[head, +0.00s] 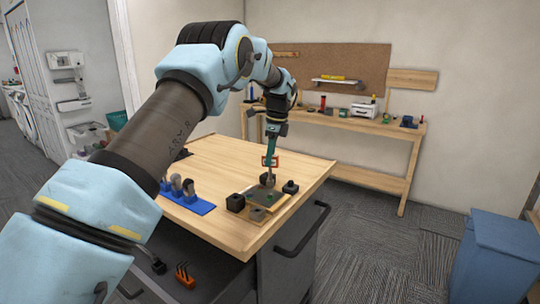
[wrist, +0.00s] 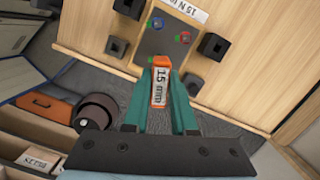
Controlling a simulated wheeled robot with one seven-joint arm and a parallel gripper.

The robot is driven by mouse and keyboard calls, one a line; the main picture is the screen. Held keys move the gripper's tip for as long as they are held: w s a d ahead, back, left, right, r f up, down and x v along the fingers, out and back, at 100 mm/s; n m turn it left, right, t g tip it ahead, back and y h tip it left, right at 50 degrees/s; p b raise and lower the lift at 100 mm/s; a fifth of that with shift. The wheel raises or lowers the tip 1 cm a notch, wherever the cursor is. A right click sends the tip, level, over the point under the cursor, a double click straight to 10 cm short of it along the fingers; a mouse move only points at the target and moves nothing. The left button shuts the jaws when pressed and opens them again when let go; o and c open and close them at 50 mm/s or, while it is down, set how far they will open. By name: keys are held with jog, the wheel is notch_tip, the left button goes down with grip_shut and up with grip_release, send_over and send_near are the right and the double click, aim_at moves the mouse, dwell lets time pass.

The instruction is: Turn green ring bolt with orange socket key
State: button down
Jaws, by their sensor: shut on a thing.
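My gripper (wrist: 160,100) has teal fingers shut on the orange socket key (wrist: 160,82), whose label reads 15 mm. The grey plate (wrist: 168,44) carries a blue ring bolt (wrist: 157,23) and a red one (wrist: 185,37). A small green spot (head: 270,196), likely the green ring bolt, shows just below the key in the head view. The key's lower end is mostly hidden in the wrist view, so I cannot tell whether it touches the bolt.
Black blocks (wrist: 215,45) stand around the plate. A blue rack (head: 190,200) with several dark-topped pieces stands left on the wooden bench (head: 222,152). A back workbench (head: 345,122) holds small items. A blue bin (head: 490,262) stands on the carpet at right.

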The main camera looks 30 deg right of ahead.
jog(key=shift+f, duration=1.9)
jog(key=m, duration=0.3)
jog(key=shift+a+r+p, duration=0.1)
jog(key=shift+p, duration=0.25)
jog(key=m+h, duration=0.1)
jog(key=m, duration=0.4)
jog(key=shift+t, duration=0.3)
jog(key=m, duration=0.4)
jog(key=shift+m+h, duration=0.4)
jog(key=m, duration=0.4)
jog(key=shift+h, duration=0.3)
jog(key=shift+n, duration=0.6)
jog(key=shift+r, duration=2.1)
